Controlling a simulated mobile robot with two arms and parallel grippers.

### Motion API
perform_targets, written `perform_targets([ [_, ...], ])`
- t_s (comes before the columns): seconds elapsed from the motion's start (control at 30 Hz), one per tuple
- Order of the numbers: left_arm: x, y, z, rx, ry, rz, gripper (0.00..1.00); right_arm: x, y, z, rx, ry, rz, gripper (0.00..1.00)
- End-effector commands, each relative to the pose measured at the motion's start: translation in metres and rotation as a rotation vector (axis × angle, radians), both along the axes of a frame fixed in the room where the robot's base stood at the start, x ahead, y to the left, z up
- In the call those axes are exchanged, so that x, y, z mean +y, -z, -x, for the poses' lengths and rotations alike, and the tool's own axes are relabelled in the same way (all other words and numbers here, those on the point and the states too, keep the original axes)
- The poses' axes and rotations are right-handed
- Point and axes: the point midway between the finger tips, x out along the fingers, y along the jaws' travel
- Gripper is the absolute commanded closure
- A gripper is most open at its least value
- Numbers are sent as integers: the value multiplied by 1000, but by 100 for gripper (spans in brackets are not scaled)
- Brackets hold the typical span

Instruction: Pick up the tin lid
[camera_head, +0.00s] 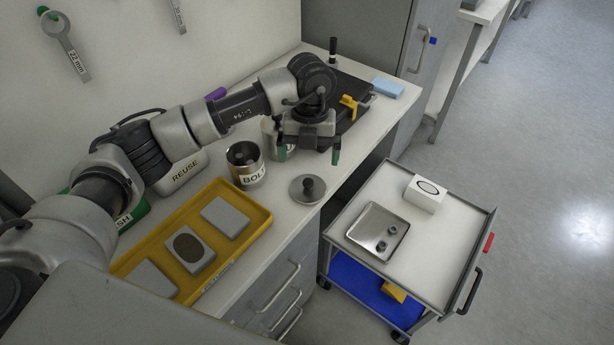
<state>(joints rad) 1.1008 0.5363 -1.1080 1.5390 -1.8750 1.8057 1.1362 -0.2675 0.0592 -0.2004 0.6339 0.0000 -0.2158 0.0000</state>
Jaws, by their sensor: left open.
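The tin lid (299,194), a round grey disc with a dark knob on top, lies flat near the front edge of the white bench, with its knob facing up. The open metal tin marked BOLT (252,174) stands upright to its left. My left gripper (308,156) is open and empty, its two green-tipped fingers spread apart and pointing down. In the picture it is just above the lid, with a visible gap between the fingertips and the lid. My right gripper is not in view.
A yellow tray (262,218) with grey blocks lies left of the lid. Another metal can (270,135) is partly hidden behind my left gripper. Drawers are below.

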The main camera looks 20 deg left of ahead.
Motion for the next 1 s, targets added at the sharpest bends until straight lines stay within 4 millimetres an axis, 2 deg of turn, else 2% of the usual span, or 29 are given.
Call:
perform_targets([
  [0.1,-1,18,3,3,1,1,0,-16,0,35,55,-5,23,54],
  [0.2,-1,27,3,0,1,2,0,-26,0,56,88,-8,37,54],
  [0.27,-1,31,4,0,1,2,0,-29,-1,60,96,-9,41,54],
  [0.37,-1,40,5,3,0,3,0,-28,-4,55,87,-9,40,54],
  [0.5,-2,61,7,5,2,2,0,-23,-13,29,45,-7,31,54],
  [0.6,-2,75,8,3,2,4,0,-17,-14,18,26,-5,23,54],
  [0.9,-2,82,8,-1,1,4,0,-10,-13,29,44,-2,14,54],
  [0.93,-2,82,8,-1,1,4,2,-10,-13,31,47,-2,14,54],
  [1.0,-2,82,8,-1,1,4,12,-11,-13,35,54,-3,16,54],
])
